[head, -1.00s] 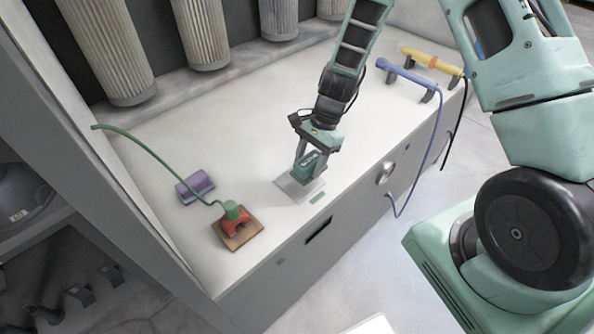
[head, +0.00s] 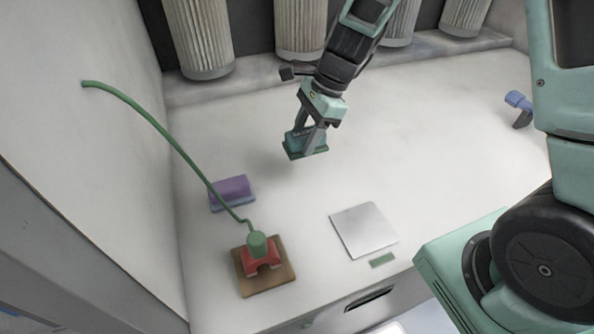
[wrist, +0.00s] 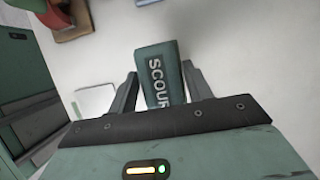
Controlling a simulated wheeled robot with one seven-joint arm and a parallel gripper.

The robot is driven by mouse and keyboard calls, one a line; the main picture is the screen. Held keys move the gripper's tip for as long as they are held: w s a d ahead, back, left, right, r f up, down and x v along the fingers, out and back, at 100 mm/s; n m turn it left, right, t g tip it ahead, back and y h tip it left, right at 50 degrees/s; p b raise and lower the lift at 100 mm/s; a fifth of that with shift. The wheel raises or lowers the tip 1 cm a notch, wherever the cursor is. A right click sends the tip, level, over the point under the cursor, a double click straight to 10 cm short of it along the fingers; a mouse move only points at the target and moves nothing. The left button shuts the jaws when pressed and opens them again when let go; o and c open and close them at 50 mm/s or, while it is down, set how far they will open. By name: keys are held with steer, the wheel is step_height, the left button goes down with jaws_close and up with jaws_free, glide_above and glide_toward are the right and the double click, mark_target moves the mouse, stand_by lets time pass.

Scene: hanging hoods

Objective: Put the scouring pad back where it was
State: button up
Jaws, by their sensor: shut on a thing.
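The scouring pad (head: 306,153) is a teal block with a dark green underside; the letters "SCOUR" show on it in the wrist view (wrist: 160,70). My gripper (head: 308,134) is shut on it, with one finger on each side. It holds the pad in the air above the white bench, behind and left of a bare square metal plate (head: 363,231). A small green strip (head: 382,260) lies at the plate's front edge. The pad's underside is mostly hidden.
A purple block (head: 231,188) lies left of my gripper. In front of it, a red tool (head: 261,262) with a green hose (head: 160,131) stands on a brown board (head: 272,281). Ribbed cylinders (head: 198,40) hang at the back.

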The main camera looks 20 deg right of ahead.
step_height(320, 180, down, 9)
steer(key=shift+f+b, duration=0.1)
steer(key=shift+b, duration=0.5)
steer(key=shift+f, duration=0.1)
steer(key=o, duration=0.9)
steer(key=shift+o, duration=0.2)
steer(key=p+v, duration=0.1)
steer(key=v, duration=1.1)
steer(key=shift+s+a+p, duration=0.1)
steer(key=shift+p, duration=0.2)
steer(key=s+a+r+n+h, duration=0.1)
steer(key=s+a+r+n, duration=0.1)
steer(key=s+n, duration=0.5)
steer(key=s+a+r+n+h, duration=0.1)
steer(key=s+a+r+n, duration=0.1)
steer(key=s+a+n, duration=0.3)
steer(key=s+a+r+n+h, duration=0.1)
steer(key=s+a+r+n, duration=0.2)
steer(key=s+n, duration=0.8)
steer(key=shift+a+n+h, duration=0.3)
steer(key=shift+n+h, duration=0.1)
steer(key=shift+n, duration=1)
